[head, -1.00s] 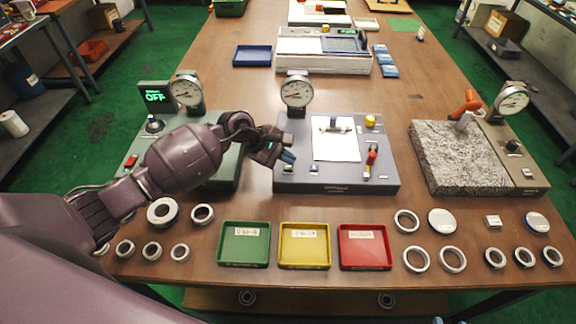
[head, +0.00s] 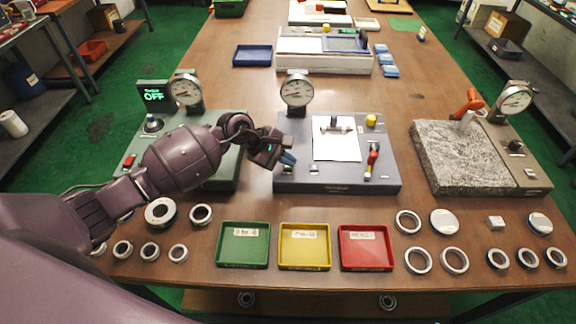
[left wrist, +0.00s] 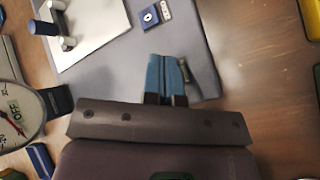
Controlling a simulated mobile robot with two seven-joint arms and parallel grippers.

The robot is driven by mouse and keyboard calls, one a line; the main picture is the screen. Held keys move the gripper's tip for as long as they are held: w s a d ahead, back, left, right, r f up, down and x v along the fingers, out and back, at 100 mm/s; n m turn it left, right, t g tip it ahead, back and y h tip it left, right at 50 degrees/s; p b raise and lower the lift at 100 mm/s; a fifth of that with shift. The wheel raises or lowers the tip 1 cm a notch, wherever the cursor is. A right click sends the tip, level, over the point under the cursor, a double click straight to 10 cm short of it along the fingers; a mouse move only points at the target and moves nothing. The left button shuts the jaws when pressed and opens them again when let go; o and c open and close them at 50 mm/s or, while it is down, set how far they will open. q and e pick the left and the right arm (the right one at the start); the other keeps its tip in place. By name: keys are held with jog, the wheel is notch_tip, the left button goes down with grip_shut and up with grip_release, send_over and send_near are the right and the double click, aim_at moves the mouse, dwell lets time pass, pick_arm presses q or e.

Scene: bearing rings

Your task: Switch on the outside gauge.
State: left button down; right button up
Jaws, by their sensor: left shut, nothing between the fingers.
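My left gripper (head: 288,161) is shut and empty, its blue fingertips low over the front left corner of the middle grey-blue gauge station (head: 340,187). In the left wrist view the shut fingertips (left wrist: 168,75) are beside a small dark part (left wrist: 187,76) on the station; I cannot tell whether they touch. The station has a dial gauge (head: 296,91), a white sheet (head: 336,146) and a red-topped lever (head: 372,158). A green station (head: 222,175) at left has a dial (head: 186,89) and a display (head: 153,96) reading OFF. The pictures do not show which gauge is the outside one. My right gripper is not in view.
Green (head: 243,264), yellow (head: 304,265) and red (head: 366,265) trays lie in front of the stations. Several rings lie at both sides. A granite station (head: 462,160) with its own dial (head: 513,98) stands at right.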

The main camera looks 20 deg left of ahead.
pick_arm(q)
jog(key=shift+f, duration=0.15)
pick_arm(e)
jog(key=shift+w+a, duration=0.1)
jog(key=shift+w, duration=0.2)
pick_arm(q)
jog(key=shift+f, duration=0.1)
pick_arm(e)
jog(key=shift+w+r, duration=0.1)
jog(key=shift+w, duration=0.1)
pick_arm(q)
jog(key=shift+f+b, duration=0.1)
jog(key=shift+b, duration=0.2)
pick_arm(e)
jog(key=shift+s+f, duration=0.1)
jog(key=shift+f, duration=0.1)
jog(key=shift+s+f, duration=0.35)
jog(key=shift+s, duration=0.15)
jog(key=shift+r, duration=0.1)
pick_arm(q)
jog(key=shift+r, duration=0.7)
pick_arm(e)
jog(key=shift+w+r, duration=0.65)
pick_arm(q)
jog(key=shift+r+p, duration=0.1)
jog(key=shift+p, duration=0.2)
